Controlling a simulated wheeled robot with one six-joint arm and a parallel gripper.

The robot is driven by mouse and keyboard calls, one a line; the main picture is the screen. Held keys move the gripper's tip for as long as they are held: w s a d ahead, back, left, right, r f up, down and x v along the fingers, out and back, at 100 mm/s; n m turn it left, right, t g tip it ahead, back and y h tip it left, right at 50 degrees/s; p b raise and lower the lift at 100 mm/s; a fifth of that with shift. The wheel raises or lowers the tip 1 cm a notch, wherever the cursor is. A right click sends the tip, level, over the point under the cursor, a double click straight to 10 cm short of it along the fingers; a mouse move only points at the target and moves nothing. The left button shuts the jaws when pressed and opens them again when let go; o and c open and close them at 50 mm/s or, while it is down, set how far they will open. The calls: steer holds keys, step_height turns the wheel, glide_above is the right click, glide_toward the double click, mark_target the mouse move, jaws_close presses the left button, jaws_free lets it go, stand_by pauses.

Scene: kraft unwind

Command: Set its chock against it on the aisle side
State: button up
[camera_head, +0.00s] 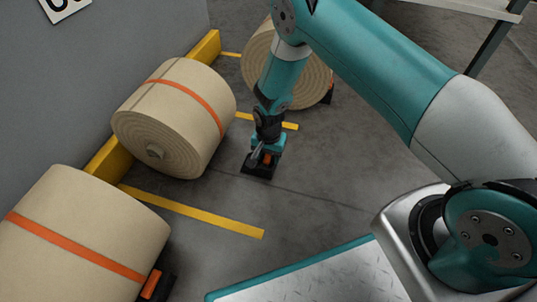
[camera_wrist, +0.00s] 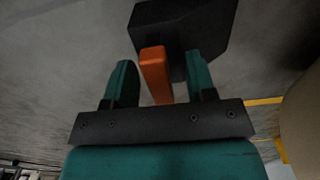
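A black chock (camera_head: 257,171) with an upright orange handle (camera_wrist: 157,72) rests on the floor, right of the middle kraft roll (camera_head: 180,112) and apart from it. My gripper (camera_head: 265,157) points down over the chock. In the wrist view its two teal fingers (camera_wrist: 161,66) stand on either side of the handle, with a clear gap on the right and a narrow one on the left, so it looks open around it. The middle roll has an orange band and lies against the yellow rail (camera_head: 112,157); no chock shows at its right side. The roll's edge also shows in the wrist view (camera_wrist: 304,118).
A near roll (camera_head: 75,245) has a chock (camera_head: 160,284) at its right side. A far roll (camera_head: 303,75), partly behind my arm, has another chock (camera_head: 328,94). Yellow floor lines (camera_head: 195,212) separate the places.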

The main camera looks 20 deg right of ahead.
step_height(320, 180, up, 18)
steer(key=p, duration=1)
steer(key=shift+f, duration=0.25)
steer(key=s+a+r+n+y+p, duration=0.1)
steer(key=s+r+n+p, duration=0.25)
steer(key=r, duration=0.85)
steer(key=s+a+r+n+y+p, duration=0.15)
steer(key=s+r, duration=0.35)
steer(key=r, duration=0.7)
steer(key=s+a+r+n+y+p, duration=0.1)
steer(key=s+r+n+p, duration=0.3)
steer(key=r, duration=0.8)
steer(key=s+d+r+n+p, duration=0.1)
steer(key=s+r+n+p, duration=0.35)
steer(key=s+r, duration=0.85)
step_height(320, 180, up, 35)
steer(key=p, duration=3.5)
steer(key=shift+s+n+y+p, duration=0.35)
steer(key=shift+s+p, duration=0.05)
